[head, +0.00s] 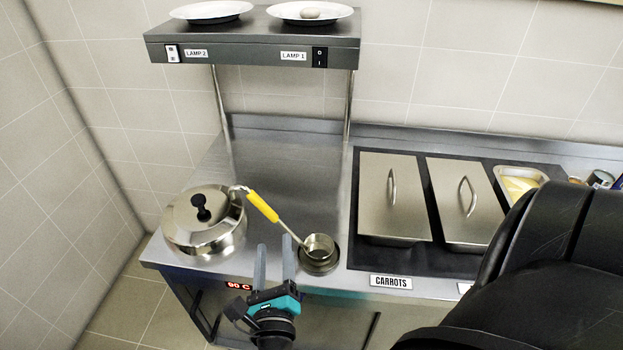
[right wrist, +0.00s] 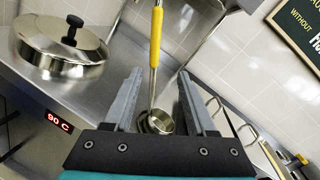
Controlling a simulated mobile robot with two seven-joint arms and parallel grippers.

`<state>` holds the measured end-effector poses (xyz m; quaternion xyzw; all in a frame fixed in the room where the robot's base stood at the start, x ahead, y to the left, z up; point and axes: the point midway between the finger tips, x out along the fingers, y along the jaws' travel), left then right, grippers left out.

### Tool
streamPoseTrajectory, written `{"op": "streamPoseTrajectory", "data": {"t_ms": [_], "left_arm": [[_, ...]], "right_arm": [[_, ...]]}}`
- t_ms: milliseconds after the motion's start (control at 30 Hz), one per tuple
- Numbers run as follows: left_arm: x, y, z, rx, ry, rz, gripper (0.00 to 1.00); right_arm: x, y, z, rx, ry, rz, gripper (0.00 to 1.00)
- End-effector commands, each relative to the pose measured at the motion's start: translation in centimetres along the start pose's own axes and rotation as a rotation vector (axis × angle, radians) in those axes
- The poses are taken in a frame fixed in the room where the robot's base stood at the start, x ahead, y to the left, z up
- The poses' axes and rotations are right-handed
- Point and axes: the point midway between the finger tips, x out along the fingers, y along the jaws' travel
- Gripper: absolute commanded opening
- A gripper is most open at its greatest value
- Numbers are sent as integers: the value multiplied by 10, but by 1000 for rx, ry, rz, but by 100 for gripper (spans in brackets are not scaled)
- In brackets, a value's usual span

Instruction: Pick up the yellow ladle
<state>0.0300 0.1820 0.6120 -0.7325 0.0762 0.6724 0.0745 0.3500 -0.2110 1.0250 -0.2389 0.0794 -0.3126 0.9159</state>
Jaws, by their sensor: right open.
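The yellow ladle (head: 262,205) has a yellow grip, a thin metal stem and a metal bowl (head: 319,246). In the head view its hooked end is by the lidded pot and its bowl rests in or on a small round metal holder (head: 320,264). In the right wrist view the ladle (right wrist: 156,40) stands between the fingers, beyond their tips. My right gripper (head: 274,243) is open and empty at the counter's front edge, left of the bowl. It also shows in the right wrist view (right wrist: 160,78). My left gripper is not in view.
A lidded stockpot (head: 205,228) stands left of the ladle. Lidded pans (head: 393,200) labelled carrots sit to the right. A lamp shelf (head: 252,42) on posts holds two plates above the counter (head: 290,165). Bare counter lies behind the ladle.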

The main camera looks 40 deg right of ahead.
Motion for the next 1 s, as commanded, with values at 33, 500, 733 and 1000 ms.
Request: {"op": "streamPoseTrajectory", "data": {"t_ms": [33, 500, 733, 1000], "left_arm": [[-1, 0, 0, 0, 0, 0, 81], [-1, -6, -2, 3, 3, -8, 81], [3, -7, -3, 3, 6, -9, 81], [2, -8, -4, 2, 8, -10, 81]], "right_arm": [[13, 0, 1, 0, -3, -2, 56], [74, 2, -2, 1, 1, 3, 56], [104, 10, -7, 2, 1, 1, 56], [124, 9, -6, 2, 2, 3, 56]]}}
